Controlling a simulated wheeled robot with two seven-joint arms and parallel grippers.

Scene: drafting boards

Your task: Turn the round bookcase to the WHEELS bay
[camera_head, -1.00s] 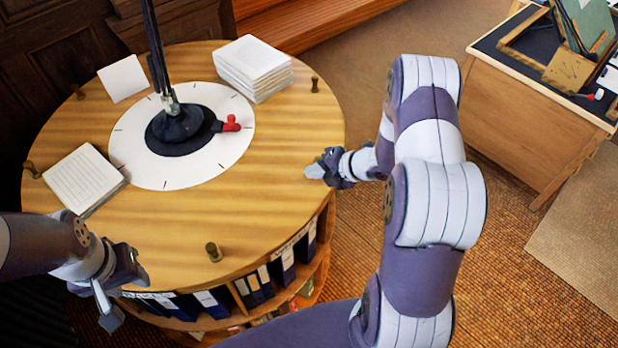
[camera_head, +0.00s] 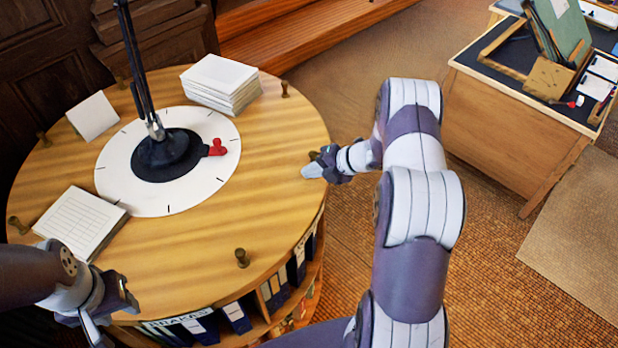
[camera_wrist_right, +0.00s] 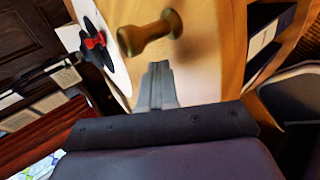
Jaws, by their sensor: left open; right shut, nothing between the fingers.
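The round bookcase (camera_head: 180,260) has a striped wooden top with brass-coloured knobs near its rim. A front knob (camera_head: 242,258) stands between my two grippers. Another knob (camera_head: 285,90) stands at the right rim. Labelled bays of binders (camera_head: 236,318) show below the top; I cannot read WHEELS on any. My left gripper (camera_head: 108,316) is open at the front left rim, not around a knob. My right gripper (camera_head: 311,171) is shut and empty at the right rim. In the right wrist view its fingers (camera_wrist_right: 156,86) point at a knob (camera_wrist_right: 150,34); contact is unclear.
A white disc (camera_head: 115,180) with a black lamp base (camera_head: 165,158) and a red pointer (camera_head: 217,147) is in the middle of the top. Paper stacks (camera_head: 222,80) (camera_head: 80,222) and a white card (camera_head: 93,116) sit around it. A wooden desk (camera_head: 510,130) stands at the right.

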